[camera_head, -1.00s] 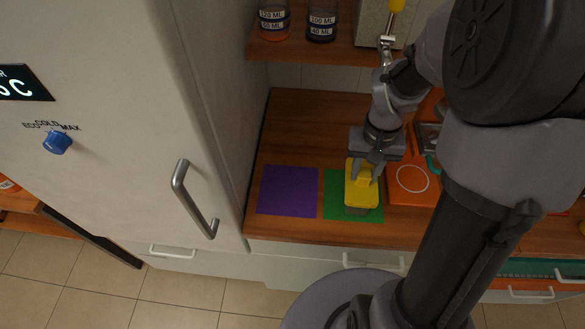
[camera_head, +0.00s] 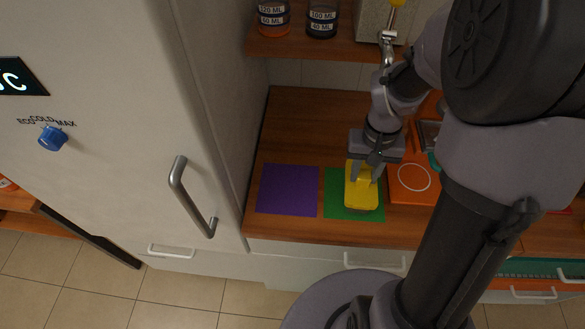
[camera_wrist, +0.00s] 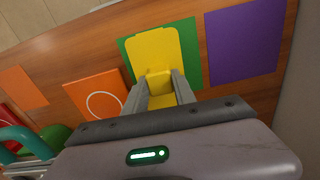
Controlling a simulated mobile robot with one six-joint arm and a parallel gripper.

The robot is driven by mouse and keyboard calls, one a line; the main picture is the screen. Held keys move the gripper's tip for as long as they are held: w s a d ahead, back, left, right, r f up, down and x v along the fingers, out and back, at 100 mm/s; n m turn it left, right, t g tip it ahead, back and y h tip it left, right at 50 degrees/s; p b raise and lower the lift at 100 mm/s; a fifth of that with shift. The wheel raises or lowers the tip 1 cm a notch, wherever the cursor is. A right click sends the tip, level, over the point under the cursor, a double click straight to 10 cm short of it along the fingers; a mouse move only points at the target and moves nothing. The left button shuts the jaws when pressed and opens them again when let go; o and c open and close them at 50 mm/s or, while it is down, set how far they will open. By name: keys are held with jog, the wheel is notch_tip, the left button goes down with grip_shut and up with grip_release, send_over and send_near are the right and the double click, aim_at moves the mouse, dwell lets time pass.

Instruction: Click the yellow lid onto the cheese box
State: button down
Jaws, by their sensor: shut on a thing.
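The yellow lid (camera_head: 361,195) is held by its raised grip and lies over the green mat (camera_head: 334,186). My gripper (camera_head: 367,173) is shut on that grip from above. The lid also shows in the wrist view (camera_wrist: 152,48), with the grip between my two fingers (camera_wrist: 159,85). The cheese box is almost wholly hidden under the lid; only a thin dull edge shows below the lid's front in the head view. I cannot tell whether the lid is seated on it or just above it.
A purple mat (camera_head: 288,190) lies bare to the left. An orange board with a white circle (camera_head: 402,193) is close on the right. The fridge with its metal handle (camera_head: 187,193) stands at left. A shelf with jars (camera_head: 322,22) is above the counter's back.

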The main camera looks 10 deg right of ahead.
aim_at(364, 174)
jog(key=shift+f, duration=0.3)
jog(key=c, duration=0.9)
grip_release()
jog(key=shift+c, duration=0.2)
notch_tip(364, 174, up, 18)
jog(key=p, duration=0.7)
jog(key=s+a+t+y+b, duration=0.2)
jog(key=s+a+t+b, duration=0.3)
jog(key=s+a, duration=0.6)
jog(key=a+b, duration=0.1)
jog(key=a, duration=0.2)
jog(key=shift+s+a+r+m+t, duration=0.15)
jog(key=shift+a+r+m+t, duration=0.15)
jog(key=shift+r+m+t, duration=0.1)
